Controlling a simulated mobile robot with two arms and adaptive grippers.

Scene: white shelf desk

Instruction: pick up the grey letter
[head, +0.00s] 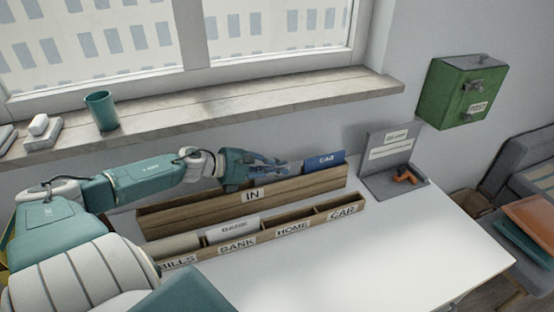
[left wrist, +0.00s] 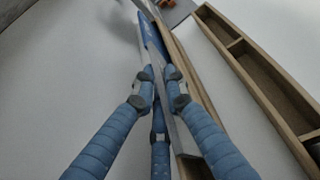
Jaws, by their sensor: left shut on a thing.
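My left gripper (head: 282,168) is at the long wooden IN box (head: 180,220), its fingers closed over the box's opening. It is shut on a thin grey letter, seen edge-on between the fingers in the left wrist view (left wrist: 184,138). In the head view the fingers hide most of this letter; a small grey part (head: 297,167) shows beside the fingertips. A blue letter (head: 325,161) labelled CAR stands in the IN box just right of the gripper; it also shows beyond the fingers in the left wrist view (left wrist: 148,32). My right gripper is not in view.
In front is a sorter (head: 262,238) with BILLS, BANK, HOME and CAR slots. A beige letter (head: 176,244) is in BILLS and a whitish letter (head: 232,228) in BANK; HOME and CAR look empty. A grey stand (head: 388,152) with an orange object (head: 408,177) is at right.

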